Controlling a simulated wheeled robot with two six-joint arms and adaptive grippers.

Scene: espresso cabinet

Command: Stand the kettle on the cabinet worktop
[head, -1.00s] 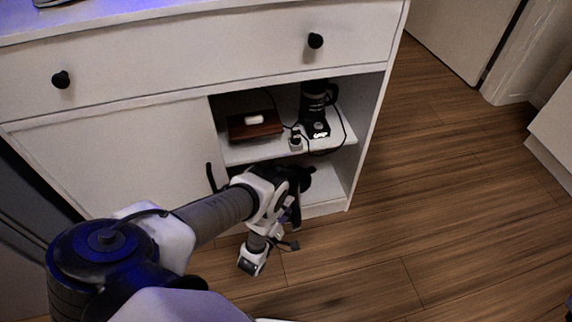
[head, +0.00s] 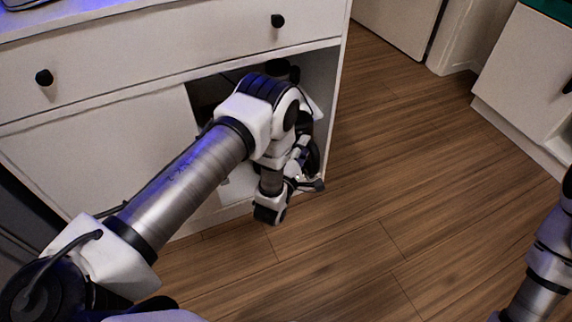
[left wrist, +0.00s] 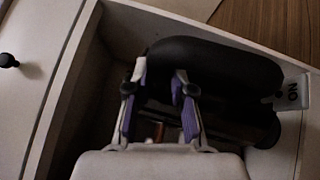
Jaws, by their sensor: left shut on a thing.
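The black, rounded kettle (left wrist: 225,65) fills the middle of the left wrist view, low inside the open cabinet bay. My left gripper (left wrist: 158,100) is shut on it; its two pale-edged fingers stand apart against the dark body. Which part they grip is too dark to tell. In the head view my left gripper (head: 300,158) is at the mouth of the bay, and my forearm hides most of the kettle. The white worktop (head: 95,14) runs along the top left, above the drawer. My right gripper is out of view.
The drawer front (head: 160,55) with black knobs lies above the bay. The wooden floor (head: 400,180) is clear. Another white cabinet (head: 525,85) stands at right.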

